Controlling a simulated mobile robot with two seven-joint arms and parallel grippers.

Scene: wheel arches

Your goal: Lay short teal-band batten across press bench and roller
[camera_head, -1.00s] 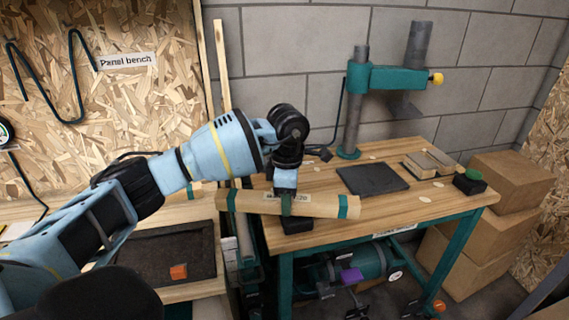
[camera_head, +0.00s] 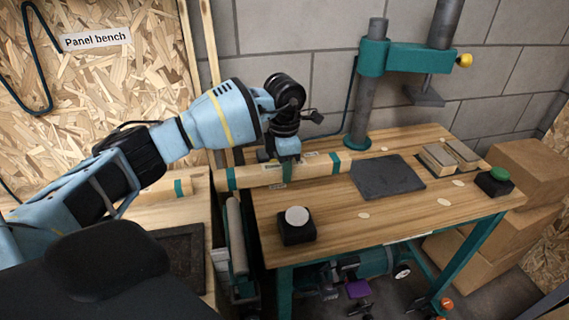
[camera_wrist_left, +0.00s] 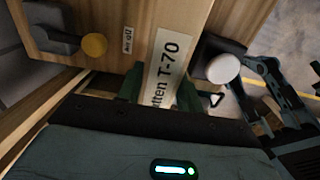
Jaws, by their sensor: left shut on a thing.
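The short light-wood batten (camera_head: 312,170) has a teal band near each end. My left gripper (camera_head: 287,172) is shut around its middle; in the left wrist view, the green fingers (camera_wrist_left: 160,92) flank the batten's label (camera_wrist_left: 166,70), partly reading "T-70". The batten lies crosswise over the back left of the press bench (camera_head: 330,215), its left end past the bench's left edge. The pale roller (camera_head: 237,235) stands in the gap left of the bench; the batten's left end is near its far end. I cannot tell whether the batten touches bench or roller.
A black box with a white button (camera_head: 297,218) sits at the front left of the press bench. A dark mat (camera_head: 387,177), a green-button box (camera_head: 495,181) and the press column (camera_head: 363,110) are farther right. Another teal-banded wood piece (camera_head: 182,187) lies on the panel bench.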

